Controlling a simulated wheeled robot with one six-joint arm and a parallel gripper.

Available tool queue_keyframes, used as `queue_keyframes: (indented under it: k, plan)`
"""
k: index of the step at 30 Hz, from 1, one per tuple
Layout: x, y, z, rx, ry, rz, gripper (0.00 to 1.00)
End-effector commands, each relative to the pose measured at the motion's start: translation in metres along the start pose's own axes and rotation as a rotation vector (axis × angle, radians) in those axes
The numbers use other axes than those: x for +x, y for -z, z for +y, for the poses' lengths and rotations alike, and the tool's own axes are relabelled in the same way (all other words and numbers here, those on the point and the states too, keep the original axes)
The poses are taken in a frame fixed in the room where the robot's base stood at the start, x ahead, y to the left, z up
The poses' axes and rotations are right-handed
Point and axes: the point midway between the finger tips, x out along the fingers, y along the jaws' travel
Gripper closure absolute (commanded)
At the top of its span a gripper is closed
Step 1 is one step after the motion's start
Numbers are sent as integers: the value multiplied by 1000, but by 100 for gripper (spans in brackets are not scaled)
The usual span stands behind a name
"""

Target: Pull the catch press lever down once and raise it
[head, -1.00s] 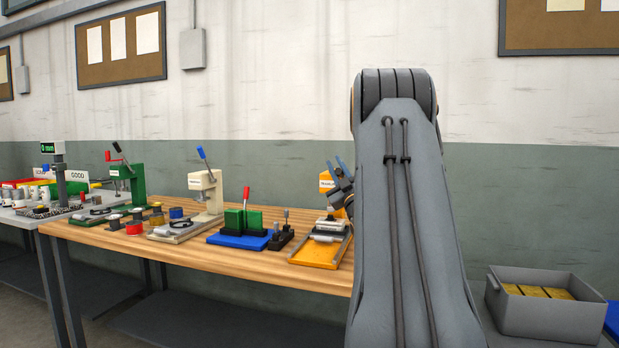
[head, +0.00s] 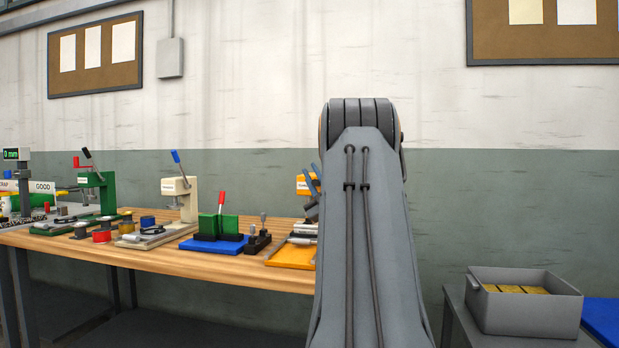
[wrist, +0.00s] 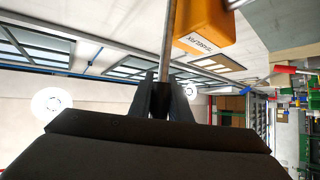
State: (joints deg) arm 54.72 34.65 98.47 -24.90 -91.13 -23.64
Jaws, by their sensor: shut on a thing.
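The orange press (head: 302,185) stands at the right end of the wooden bench, partly hidden behind my arm. In the wrist view its orange head (wrist: 207,25), with a white label, fills the top. A thin metal lever bar (wrist: 169,45) runs down beside it, between the fingers. My gripper (wrist: 164,88) is shut on the dark end of this lever. In the head view only the bluish finger tips (head: 315,178) show beside the press; my arm covers the rest. The lever's full angle cannot be told.
To the left on the bench are a blue-based green fixture with a red lever (head: 221,205), a cream press (head: 181,196) with a blue-tipped handle and a green press (head: 100,190). A grey box (head: 525,305) of yellow pieces stands at the right. Wall lies behind.

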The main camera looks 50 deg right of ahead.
Motion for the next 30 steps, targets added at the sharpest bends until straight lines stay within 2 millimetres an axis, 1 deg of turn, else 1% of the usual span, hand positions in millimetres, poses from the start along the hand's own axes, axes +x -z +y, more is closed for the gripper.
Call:
queue_keyframes:
  k: [1,5,6,8,9,16,20,23,26,29,30]
  plan:
    - [-2,-1,4,-1,-7,-3,100]
    - [-2,-2,5,-1,-7,-3,100]
    - [-2,-2,5,-1,-7,-3,78]
    - [-2,-1,4,-1,-7,-3,68]
    - [-1,-1,3,0,-6,-2,64]
    - [1,2,-2,4,0,2,64]
    - [-3,2,-3,5,1,2,64]
    - [-14,2,-4,5,2,1,64]
    - [-32,2,-2,5,1,-1,64]
    - [-54,1,0,5,-1,-2,64]
    - [-60,6,6,3,-2,0,64]
